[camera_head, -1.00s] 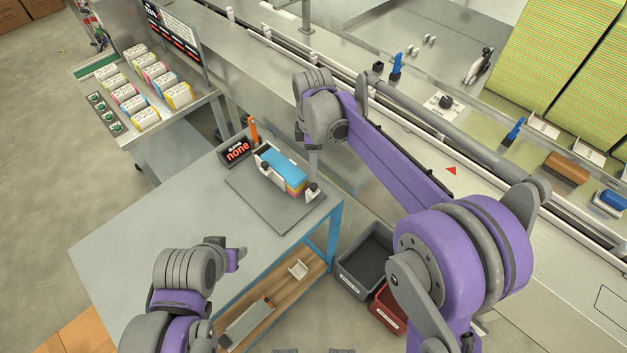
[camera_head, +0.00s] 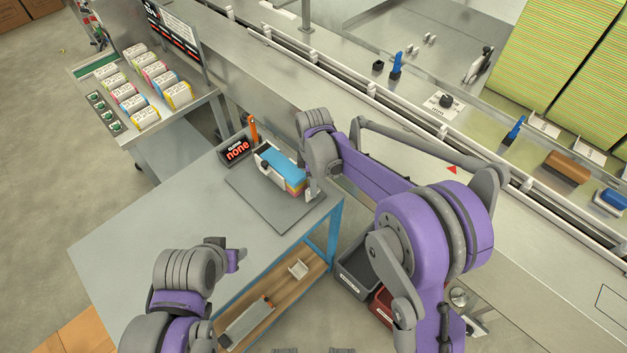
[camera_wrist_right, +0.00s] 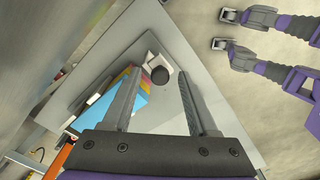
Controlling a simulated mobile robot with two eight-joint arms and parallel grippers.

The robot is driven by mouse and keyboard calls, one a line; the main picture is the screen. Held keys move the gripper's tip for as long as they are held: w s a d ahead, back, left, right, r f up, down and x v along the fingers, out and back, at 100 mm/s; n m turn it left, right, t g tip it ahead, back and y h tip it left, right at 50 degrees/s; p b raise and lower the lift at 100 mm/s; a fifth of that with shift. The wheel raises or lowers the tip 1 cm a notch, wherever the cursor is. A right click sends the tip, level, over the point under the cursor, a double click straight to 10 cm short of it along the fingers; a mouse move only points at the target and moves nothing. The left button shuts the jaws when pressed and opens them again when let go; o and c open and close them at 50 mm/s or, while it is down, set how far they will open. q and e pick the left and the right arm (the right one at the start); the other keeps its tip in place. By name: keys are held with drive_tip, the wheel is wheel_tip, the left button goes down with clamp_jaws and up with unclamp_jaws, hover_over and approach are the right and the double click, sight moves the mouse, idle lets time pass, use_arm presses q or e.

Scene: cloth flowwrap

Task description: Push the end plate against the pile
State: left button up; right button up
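The pile (camera_head: 283,168) of folded cloths, blue on top with orange and other colours below, lies in a white holder on a grey board on the table. The end plate (camera_wrist_right: 151,60) is pale, with a dark round knob, at one end of the pile. My right gripper (camera_head: 310,190) is down at this end and partly hides the plate. In the right wrist view its two fingers (camera_wrist_right: 160,73) are apart, with the knob between them; contact cannot be told. My left gripper (camera_head: 239,260) hangs over the table's near edge, away from the pile; its fingers are unclear.
A sign reading "none" (camera_head: 236,150) and an orange upright handle (camera_head: 253,130) stand behind the holder. The left part of the table (camera_head: 150,225) is clear. A conveyor (camera_head: 400,110) runs behind. Grey and red bins (camera_head: 352,280) stand below right.

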sight(298, 176)
clamp_jaws()
drive_tip(key=w+a, duration=0.4)
drive_tip(key=shift+w+a, duration=0.35)
unclamp_jaws()
wheel_tip(298, 176, up, 11)
drive_tip(key=shift+f, duration=0.1)
idle(0.5)
idle(0.4)
